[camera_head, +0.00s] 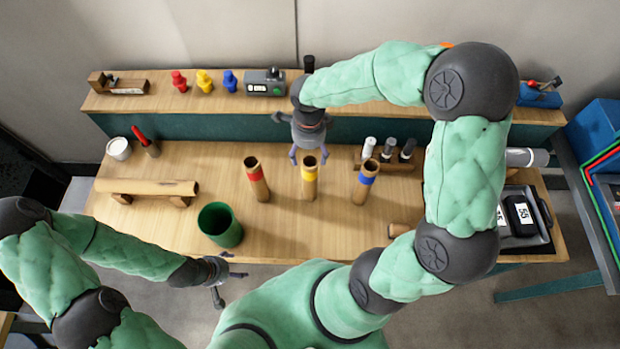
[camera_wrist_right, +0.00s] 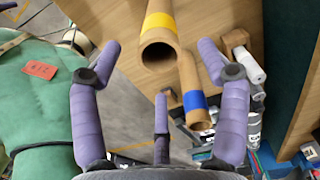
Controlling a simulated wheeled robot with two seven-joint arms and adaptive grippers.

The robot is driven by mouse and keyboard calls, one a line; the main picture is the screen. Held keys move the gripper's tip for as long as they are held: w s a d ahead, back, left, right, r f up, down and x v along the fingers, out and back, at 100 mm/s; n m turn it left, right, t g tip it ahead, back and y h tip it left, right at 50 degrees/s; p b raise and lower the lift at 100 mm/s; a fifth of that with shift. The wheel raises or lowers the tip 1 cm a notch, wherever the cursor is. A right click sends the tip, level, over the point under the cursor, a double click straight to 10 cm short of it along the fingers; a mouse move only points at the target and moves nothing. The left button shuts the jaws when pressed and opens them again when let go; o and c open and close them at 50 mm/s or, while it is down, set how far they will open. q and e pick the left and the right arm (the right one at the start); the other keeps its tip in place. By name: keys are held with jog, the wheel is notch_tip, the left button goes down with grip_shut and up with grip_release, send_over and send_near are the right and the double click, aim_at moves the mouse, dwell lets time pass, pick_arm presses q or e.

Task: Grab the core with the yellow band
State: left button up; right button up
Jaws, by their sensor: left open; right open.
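The core with the yellow band (camera_head: 309,182) is a brown cardboard tube standing on the bench, between the red-banded core (camera_head: 257,183) and the blue-banded core (camera_head: 362,188). My right gripper (camera_head: 309,154) is open just above and behind the yellow-banded core's top in the head view. In the right wrist view the yellow-banded core's open end (camera_wrist_right: 158,52) shows between the two spread upper fingers, with no clear contact. The blue-banded core (camera_wrist_right: 190,80) is beside it there. My left gripper (camera_head: 218,272) is open and empty off the bench's front edge.
A green bin (camera_head: 220,226) stands front left of the cores, and a roll on a wooden cradle (camera_head: 147,187) lies further left. Small bottles in a rack (camera_head: 388,160) stand behind the blue-banded core. A raised shelf (camera_head: 150,102) runs along the back.

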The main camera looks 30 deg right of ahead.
aim_at(310, 163)
jog(key=shift+s+f, duration=0.15)
jog(key=shift+f, duration=2.65)
grip_shut()
